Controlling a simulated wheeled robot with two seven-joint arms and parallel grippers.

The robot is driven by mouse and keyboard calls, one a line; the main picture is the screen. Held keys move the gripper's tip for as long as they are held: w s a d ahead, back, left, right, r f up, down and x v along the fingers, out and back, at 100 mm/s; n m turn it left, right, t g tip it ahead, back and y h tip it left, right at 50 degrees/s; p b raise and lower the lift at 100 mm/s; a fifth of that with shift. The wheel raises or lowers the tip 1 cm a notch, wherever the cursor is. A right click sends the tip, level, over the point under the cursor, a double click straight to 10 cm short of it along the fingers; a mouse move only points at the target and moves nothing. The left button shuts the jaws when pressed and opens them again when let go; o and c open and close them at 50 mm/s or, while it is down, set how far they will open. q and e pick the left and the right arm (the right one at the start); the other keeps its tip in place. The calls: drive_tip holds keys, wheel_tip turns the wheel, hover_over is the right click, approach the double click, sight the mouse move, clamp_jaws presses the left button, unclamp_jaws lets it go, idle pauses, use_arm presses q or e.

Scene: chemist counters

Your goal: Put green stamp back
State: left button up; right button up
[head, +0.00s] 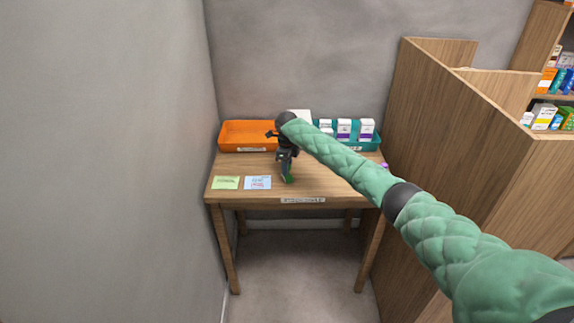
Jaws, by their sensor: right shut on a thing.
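My right gripper (286,168) points down over the middle of the small wooden table (330,175). It is shut on the green stamp (288,179), of which only a small green part shows below the fingers. I cannot tell whether the stamp touches the tabletop. A green note (225,183) and a light blue note (257,183) lie side by side at the table's front left, to the left of the stamp. My left gripper is not in view.
An orange tray (232,147) stands at the back left of the table. A teal tray (372,147) with several white and purple boxes stands at the back right. A small purple thing (384,166) is at the right edge. Wooden partitions (425,110) rise at the right; a grey wall is at left.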

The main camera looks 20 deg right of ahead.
drive_tip(key=shift+f, duration=0.1)
drive_tip(key=o, duration=0.8)
